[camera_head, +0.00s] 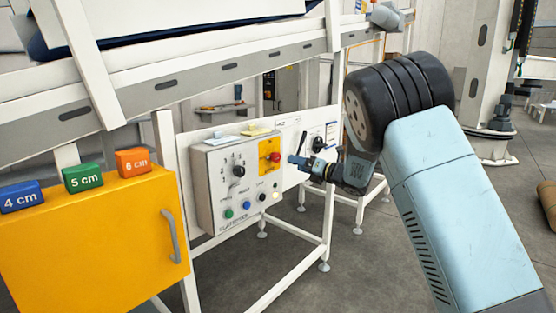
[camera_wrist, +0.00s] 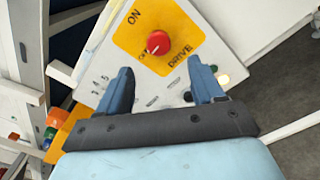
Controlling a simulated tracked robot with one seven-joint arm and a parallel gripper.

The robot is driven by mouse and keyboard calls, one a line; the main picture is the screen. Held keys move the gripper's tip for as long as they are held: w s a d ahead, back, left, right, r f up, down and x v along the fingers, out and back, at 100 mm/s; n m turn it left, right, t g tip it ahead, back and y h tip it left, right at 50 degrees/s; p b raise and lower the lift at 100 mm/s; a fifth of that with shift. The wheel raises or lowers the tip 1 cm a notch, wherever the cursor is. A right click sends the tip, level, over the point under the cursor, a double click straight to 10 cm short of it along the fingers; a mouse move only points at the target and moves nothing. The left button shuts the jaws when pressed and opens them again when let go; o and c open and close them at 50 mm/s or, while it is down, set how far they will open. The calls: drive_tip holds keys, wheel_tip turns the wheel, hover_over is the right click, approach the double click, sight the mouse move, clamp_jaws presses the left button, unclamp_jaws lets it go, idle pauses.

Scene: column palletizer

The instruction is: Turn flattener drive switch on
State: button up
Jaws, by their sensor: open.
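The drive switch is a red knob on a yellow plate, on the front of a grey control box (camera_head: 210,185). In the wrist view the red knob (camera_wrist: 158,42) has ON, OFF and DRIVE printed around it. A small pale mark on its lower left side seems to point toward OFF. In the head view the knob (camera_head: 274,157) shows just left of my gripper (camera_head: 298,162). In the wrist view my gripper (camera_wrist: 162,72) is open, its blue fingers apart and empty. The knob lies beyond the fingertips, roughly centred between them, and appears untouched.
The box also carries a black knob (camera_head: 239,171) and several small buttons. A yellow cabinet (camera_head: 100,250) with blue, green and orange size blocks stands at left. A conveyor frame (camera_head: 220,68) runs above. Open grey floor lies at lower right.

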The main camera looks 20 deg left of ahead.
sight(279, 158)
drive_tip(key=x, duration=0.9)
drive_tip(key=shift+w+a, duration=0.2)
drive_tip(key=shift+a, duration=0.1)
drive_tip(key=c, duration=1.1)
